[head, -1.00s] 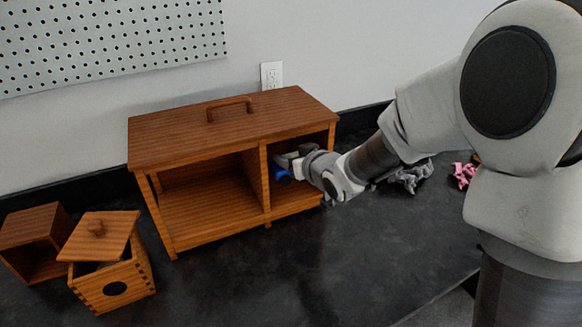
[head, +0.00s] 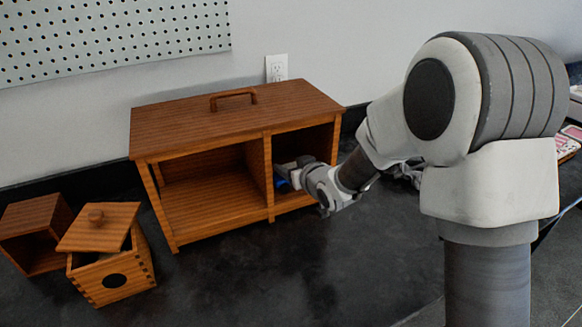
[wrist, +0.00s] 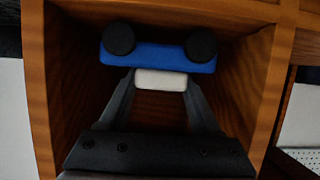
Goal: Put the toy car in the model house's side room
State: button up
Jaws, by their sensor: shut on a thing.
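The toy car is blue with a white cabin and black wheels; it shows in the wrist view (wrist: 150,54) and partly in the head view (head: 281,184). My gripper (wrist: 160,82) is shut on the car's white part. The model house (head: 200,125) is a wooden box with a handle on top and two open-fronted rooms. Its narrower right side room (head: 307,142) holds my gripper and the car inside its opening. Wooden walls stand on both sides of the car in the wrist view. I cannot tell whether the car touches the floor.
The wider left room (head: 205,205) is empty. A grey crumpled thing lies behind my arm. The dark counter in front is clear.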

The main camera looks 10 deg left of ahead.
jog(key=shift+f, duration=0.2)
jog(key=o, duration=1.4)
